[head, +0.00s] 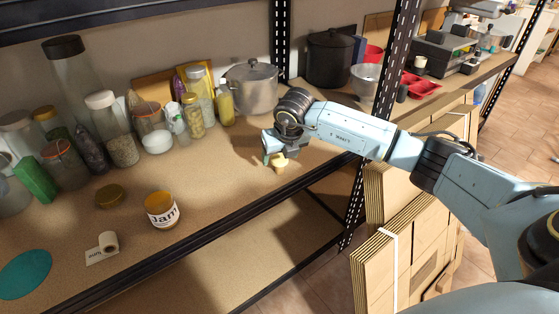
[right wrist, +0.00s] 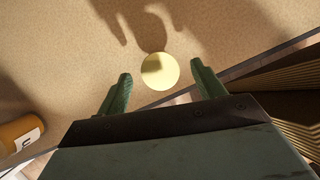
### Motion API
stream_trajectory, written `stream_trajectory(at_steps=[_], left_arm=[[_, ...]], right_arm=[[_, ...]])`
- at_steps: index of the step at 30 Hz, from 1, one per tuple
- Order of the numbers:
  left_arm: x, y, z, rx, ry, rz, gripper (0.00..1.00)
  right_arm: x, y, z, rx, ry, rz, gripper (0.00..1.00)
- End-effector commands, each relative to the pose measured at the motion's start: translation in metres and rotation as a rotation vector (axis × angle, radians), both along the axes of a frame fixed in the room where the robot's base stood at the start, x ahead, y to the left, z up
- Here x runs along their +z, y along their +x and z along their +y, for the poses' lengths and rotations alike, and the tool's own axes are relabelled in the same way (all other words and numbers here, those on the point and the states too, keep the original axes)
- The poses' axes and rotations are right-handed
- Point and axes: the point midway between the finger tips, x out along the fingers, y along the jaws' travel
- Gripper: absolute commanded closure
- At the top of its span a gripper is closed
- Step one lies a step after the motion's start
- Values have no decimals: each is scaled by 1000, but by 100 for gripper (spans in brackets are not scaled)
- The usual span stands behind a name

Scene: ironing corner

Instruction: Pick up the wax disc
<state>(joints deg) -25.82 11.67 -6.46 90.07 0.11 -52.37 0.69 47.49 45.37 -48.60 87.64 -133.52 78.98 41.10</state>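The wax disc is a pale cream-yellow round piece (head: 280,166) near the shelf's front edge. In the right wrist view the wax disc (right wrist: 160,71) shows as a full circle, partly shaded. My right gripper (head: 274,152) is just above it in the head view, pointing down. In the right wrist view the right gripper's (right wrist: 161,69) two green fingers are spread wide, one on each side of the disc, with a gap on both sides. It is open and empty. My left gripper is not in view.
A jam jar (head: 161,210), a gold lid (head: 110,195), a white roll (head: 108,242) and a teal disc (head: 25,274) lie to the left. Glass jars and a steel pot (head: 252,88) stand behind. A black shelf upright (head: 392,85) rises to the right, beside my right arm.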

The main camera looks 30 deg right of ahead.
Motion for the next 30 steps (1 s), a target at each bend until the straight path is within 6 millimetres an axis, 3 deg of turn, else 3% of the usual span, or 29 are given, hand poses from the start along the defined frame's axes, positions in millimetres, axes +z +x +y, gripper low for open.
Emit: stream_trajectory(at_steps=[1, 11, 20, 30], left_arm=[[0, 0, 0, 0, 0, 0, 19], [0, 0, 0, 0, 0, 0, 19], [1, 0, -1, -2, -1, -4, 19], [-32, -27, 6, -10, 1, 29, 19]], right_arm=[[0, 0, 0, 0, 0, 0, 37], [0, 0, 0, -1, 1, 1, 79], [7, 0, 0, -1, 0, -1, 79], [72, 0, 0, -1, 0, -3, 79]])
